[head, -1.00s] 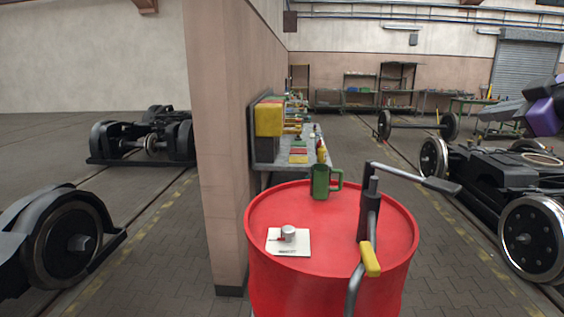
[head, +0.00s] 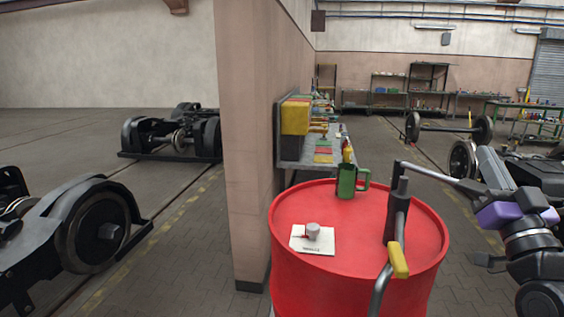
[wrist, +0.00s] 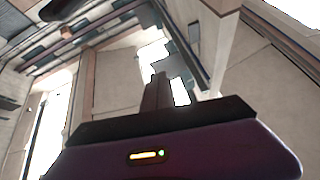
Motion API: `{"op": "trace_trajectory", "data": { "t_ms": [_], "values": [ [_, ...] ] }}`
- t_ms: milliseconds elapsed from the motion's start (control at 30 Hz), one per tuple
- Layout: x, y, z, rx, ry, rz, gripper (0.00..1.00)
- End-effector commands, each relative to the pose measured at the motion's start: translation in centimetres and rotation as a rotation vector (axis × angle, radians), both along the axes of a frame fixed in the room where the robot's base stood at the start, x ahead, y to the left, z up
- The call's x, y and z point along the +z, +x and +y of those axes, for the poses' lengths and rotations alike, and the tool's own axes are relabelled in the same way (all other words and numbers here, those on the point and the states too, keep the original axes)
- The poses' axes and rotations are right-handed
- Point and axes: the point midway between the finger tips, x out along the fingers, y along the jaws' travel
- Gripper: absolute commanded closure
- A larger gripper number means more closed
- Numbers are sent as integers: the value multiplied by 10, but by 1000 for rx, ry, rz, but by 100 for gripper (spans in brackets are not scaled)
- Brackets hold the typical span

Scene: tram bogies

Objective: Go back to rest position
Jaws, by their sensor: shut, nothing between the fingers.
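My gripper (wrist: 158,88) shows in the wrist view as dark fingers close together above a purple body with a small lit indicator. It is shut and holds nothing. The wrist view looks up past it at tilted walls and roof beams. I cannot make out the fingertips there.
Bogies stand left (head: 95,230) and right (head: 535,172). A workbench (head: 290,150) lies behind.

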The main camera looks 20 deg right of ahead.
Motion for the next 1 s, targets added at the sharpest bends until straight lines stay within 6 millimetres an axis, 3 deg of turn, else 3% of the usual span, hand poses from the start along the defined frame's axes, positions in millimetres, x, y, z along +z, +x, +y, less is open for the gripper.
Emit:
{"op": "trace_trajectory", "data": {
  "t_ms": [33, 100, 467, 767, 1000],
  "values": [
    [-21, -1, 12, 2, 36, -10, 100],
    [-45, -6, 26, -6, 71, -21, 100],
    [-162, -47, 116, -17, 189, 39, 100],
    [-244, -104, 201, 34, 199, 216, 100],
    [-298, -164, 261, 134, 158, 421, 100]
  ]
}}
